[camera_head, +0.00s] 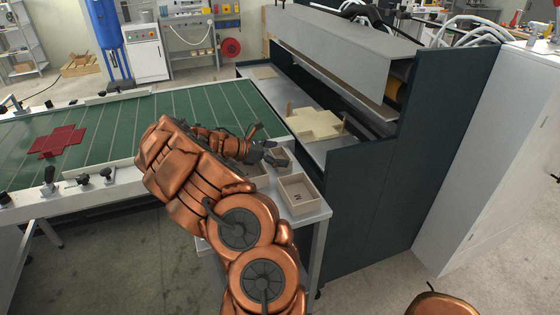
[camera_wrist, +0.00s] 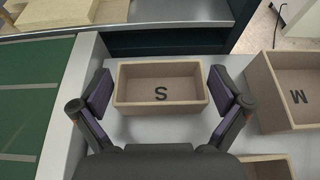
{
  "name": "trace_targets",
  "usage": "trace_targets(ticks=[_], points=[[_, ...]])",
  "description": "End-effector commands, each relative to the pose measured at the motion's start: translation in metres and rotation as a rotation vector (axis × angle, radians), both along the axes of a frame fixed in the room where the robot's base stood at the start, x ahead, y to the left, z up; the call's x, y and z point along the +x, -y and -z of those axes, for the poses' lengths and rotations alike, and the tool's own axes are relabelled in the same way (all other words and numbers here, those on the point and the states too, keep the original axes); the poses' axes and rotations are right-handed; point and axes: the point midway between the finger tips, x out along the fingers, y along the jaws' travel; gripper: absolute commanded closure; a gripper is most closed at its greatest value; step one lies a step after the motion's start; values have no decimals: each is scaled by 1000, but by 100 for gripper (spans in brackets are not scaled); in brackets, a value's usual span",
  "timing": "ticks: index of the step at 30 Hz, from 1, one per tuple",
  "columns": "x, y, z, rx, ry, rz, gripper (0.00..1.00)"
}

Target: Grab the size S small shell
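The small shell is an open, light-brown box marked with a black S. In the wrist view this S shell (camera_wrist: 161,107) stands upright on a grey surface, in the middle of the picture. My gripper (camera_wrist: 163,90) is open, with one dark finger at the left side of the shell and one at the right. A narrow gap shows between each finger and the shell walls. In the head view my gripper (camera_head: 267,154) is over the small side table, and my arm partly hides the shell (camera_head: 280,157) there.
A larger shell marked M (camera_wrist: 290,88) stands close on the right in the wrist view, and in the head view (camera_head: 298,194). Another box edge (camera_wrist: 266,160) shows at the bottom right. A green conveyor (camera_head: 100,120) carries a red cross-shaped blank (camera_head: 58,141). A dark machine (camera_head: 375,165) stands right of the table.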

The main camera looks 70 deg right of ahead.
Motion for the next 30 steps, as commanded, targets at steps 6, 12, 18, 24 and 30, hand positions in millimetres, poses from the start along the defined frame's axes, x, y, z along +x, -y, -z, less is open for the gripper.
trace_targets(ticks=[6, 12, 18, 24, 30], points=[[0, 0, 0, 0, 0, 0, 25], [0, 0, 0, 0, 0, 0, 32], [1, 0, -7, -2, 1, 0, 32], [1, -1, -36, -3, 1, 0, 32], [1, 0, -73, -3, 3, 0, 32]])
